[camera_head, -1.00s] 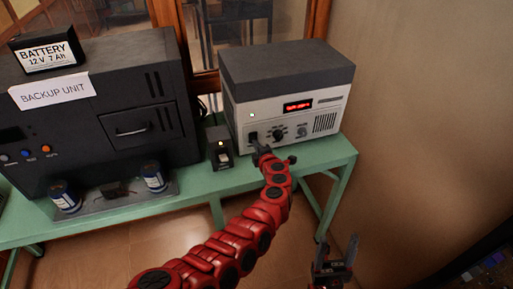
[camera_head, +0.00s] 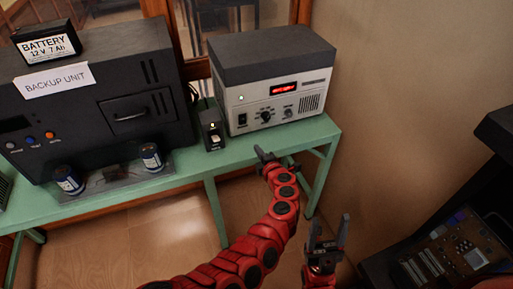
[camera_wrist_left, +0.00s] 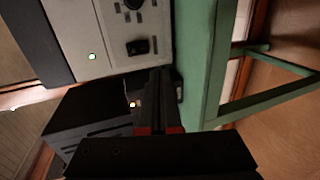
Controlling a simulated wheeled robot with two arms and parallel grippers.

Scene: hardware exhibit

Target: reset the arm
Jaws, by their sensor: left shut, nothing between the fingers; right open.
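My left gripper (camera_head: 264,155) ends the red arm, just off the bench's front edge below the grey-white device (camera_head: 238,110). It is shut with nothing in it and stands apart from the device. In the left wrist view, its dark fingers (camera_wrist_left: 155,95) point toward the bench, with the device's panel (camera_wrist_left: 95,25) and black rocker switch (camera_wrist_left: 138,46) beyond. The device shows a green light (camera_head: 241,98) and a lit red display (camera_head: 285,89). My right gripper (camera_head: 326,236) is open and empty, low in the head view, right of the left arm.
The green bench (camera_head: 185,185) also carries a small black switch box (camera_head: 212,130) with a lit lamp, and a black backup unit (camera_head: 100,100) topped by a battery (camera_head: 46,44). Open floor lies before the bench.

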